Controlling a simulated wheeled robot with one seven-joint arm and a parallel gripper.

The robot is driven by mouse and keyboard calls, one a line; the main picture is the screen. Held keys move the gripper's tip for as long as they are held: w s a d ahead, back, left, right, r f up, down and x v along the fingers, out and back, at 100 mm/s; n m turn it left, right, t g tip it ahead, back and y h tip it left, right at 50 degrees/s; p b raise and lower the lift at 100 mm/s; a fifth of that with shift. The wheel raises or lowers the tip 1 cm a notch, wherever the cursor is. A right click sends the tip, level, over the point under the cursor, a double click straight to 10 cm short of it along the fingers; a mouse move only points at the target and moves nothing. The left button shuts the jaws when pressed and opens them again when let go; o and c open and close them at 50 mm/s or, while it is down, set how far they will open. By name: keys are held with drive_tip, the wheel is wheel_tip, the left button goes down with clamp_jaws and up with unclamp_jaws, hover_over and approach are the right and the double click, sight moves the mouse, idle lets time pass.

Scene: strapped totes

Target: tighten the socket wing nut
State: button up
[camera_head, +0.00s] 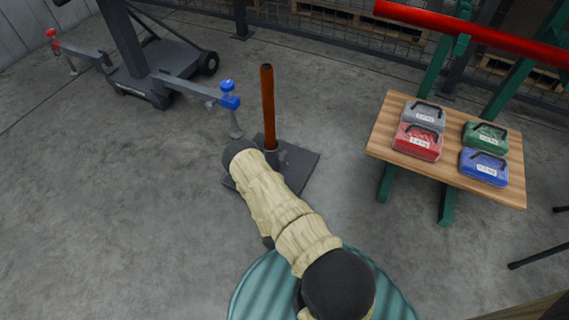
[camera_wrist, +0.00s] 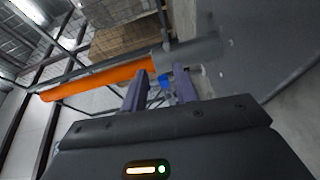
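A brown-orange pole (camera_head: 268,105) stands upright in a dark socket (camera_head: 273,158) on a dark square base plate (camera_head: 300,168). My sleeved arm covers part of the plate and socket in the head view. In the wrist view, the orange pole (camera_wrist: 95,80) runs into the grey socket (camera_wrist: 190,52), beside the plate (camera_wrist: 265,45). My gripper (camera_wrist: 160,88) has its two fingers apart, close to the socket. I cannot clearly make out the wing nut; whether it is between the fingers is unclear.
A wheeled stand (camera_head: 165,72) with red and blue arm ends is behind left of the pole. A wooden table (camera_head: 445,178) with several coloured weights stands at right, a red bar (camera_head: 470,28) behind it. Floor left of my arm is clear.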

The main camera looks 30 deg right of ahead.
drive_tip(key=shift+s+f+n, duration=0.4)
drive_tip(key=shift+s+f, duration=0.2)
drive_tip(key=shift+f, duration=0.3)
drive_tip(key=b, duration=0.5)
approach(285, 151)
drive_tip(key=shift+t, duration=0.3)
drive_tip(key=b+x, duration=0.2)
drive_tip(key=x, duration=0.1)
drive_tip(key=b+x, duration=0.2)
drive_tip(key=b, duration=0.1)
drive_tip(key=f+b+x, duration=0.1)
drive_tip(key=b+x, duration=0.1)
drive_tip(key=x, duration=0.1)
drive_tip(key=shift+w+d+b, duration=0.15)
drive_tip(key=shift+w+b, duration=0.15)
drive_tip(key=shift+b, duration=0.1)
drive_tip(key=shift+w+d, duration=0.2)
drive_tip(key=shift+w, duration=0.2)
drive_tip(key=shift+d+r, duration=0.1)
drive_tip(key=shift+c, duration=0.2)
